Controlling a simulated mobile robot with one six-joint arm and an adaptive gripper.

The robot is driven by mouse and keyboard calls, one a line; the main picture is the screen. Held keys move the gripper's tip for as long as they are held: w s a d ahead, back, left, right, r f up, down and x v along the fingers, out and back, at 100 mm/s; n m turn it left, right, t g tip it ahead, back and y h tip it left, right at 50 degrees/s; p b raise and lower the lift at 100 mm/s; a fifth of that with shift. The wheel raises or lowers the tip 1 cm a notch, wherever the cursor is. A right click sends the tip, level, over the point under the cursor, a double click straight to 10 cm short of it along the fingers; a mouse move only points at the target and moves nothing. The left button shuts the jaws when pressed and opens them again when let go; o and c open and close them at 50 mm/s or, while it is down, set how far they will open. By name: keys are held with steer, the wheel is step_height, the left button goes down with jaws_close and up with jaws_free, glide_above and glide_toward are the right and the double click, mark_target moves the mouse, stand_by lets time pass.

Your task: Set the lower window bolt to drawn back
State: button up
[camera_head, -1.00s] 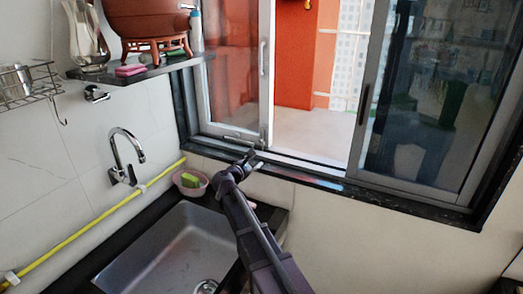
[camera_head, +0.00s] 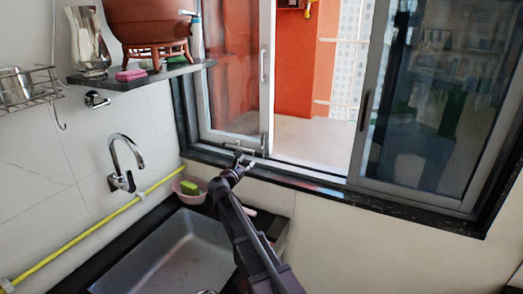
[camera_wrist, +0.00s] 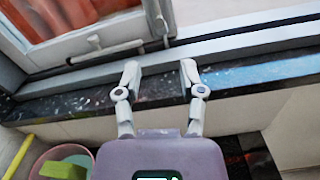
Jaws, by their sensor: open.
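The lower window bolt is a thin grey rod (camera_wrist: 95,52) with a small light knob (camera_wrist: 94,41), lying along the bottom rail of the left window sash in the wrist view. In the head view, the small fitting on that rail is the bolt (camera_head: 238,146), too small to tell its setting. My gripper (camera_wrist: 160,76) is open and empty, its fingertips over the sill edge, below and right of the bolt and apart from it. It also shows in the head view (camera_head: 243,162), just in front of the sill. A slim upright piece (camera_wrist: 162,25) stands near the bolt's right end.
The dark stone sill (camera_wrist: 240,82) runs under the window. A pink bowl with a green sponge (camera_head: 190,189) sits below left. The sink (camera_head: 165,255), tap (camera_head: 124,165) and yellow hose (camera_head: 85,232) are left. A shelf with a clay pot (camera_head: 150,25) hangs above.

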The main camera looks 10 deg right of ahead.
mark_target(261, 148)
steer(key=x, duration=1.2)
steer(key=shift+w+d, duration=0.1)
steer(key=shift+w, duration=0.05)
jaws_close()
